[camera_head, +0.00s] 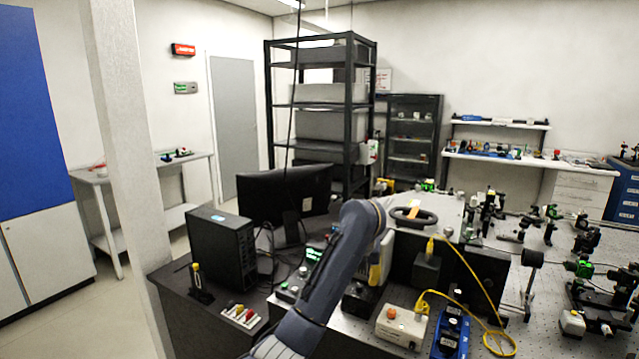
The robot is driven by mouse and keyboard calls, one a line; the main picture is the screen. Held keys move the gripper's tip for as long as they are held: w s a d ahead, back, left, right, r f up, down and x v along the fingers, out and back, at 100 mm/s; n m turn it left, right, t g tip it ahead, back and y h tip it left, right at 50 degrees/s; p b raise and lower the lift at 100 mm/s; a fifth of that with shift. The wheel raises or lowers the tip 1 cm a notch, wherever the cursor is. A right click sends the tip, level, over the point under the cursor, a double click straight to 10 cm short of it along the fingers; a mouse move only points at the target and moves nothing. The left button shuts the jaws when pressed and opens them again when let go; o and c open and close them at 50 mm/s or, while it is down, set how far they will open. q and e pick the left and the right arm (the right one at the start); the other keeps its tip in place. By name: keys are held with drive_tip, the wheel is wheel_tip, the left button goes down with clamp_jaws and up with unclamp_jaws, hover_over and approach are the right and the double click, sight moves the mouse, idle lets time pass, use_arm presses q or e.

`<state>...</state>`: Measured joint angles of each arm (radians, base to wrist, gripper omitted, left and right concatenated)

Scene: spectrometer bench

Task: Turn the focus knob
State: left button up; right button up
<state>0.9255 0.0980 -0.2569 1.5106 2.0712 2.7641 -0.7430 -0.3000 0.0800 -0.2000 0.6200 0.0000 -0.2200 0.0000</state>
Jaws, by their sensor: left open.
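My left arm rises from the bottom middle and bends to the right at its wrist. My left gripper (424,216) has dark curved fingers spread open over the grey equipment block (448,210). An orange strip (413,209) shows between the fingers; I cannot tell what it belongs to. A small pale round part (447,232) lies just right of the fingers, apart from them. I cannot tell whether it is the focus knob. A cream box (401,327) with an orange-red round knob (391,312) stands in front, below the gripper. My right gripper does not show.
A yellow cable (474,290) loops over the perforated optical bench (540,300). A blue device (451,335) lies near the front edge. Optical mounts crowd the right side. A black computer tower (221,250) and a monitor (284,195) stand on the left.

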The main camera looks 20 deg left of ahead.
use_arm(q)
drive_tip(key=shift+r, duration=0.9)
drive_tip(key=s+a+v, duration=0.1)
drive_tip(key=v, duration=0.9)
drive_tip(key=w+a+r+n+t+y, duration=0.2)
drive_tip(key=w+a+r+y, duration=0.1)
drive_tip(key=a+r+y, duration=0.2)
drive_tip(key=w+a+r+n+t+y, duration=0.1)
drive_tip(key=w+a+r+t+y, duration=0.2)
drive_tip(key=a+r+y, duration=0.2)
drive_tip(key=shift+w+a+r+n, duration=0.4)
drive_tip(key=shift+a+r, duration=1.2)
drive_tip(key=shift+r, duration=0.2)
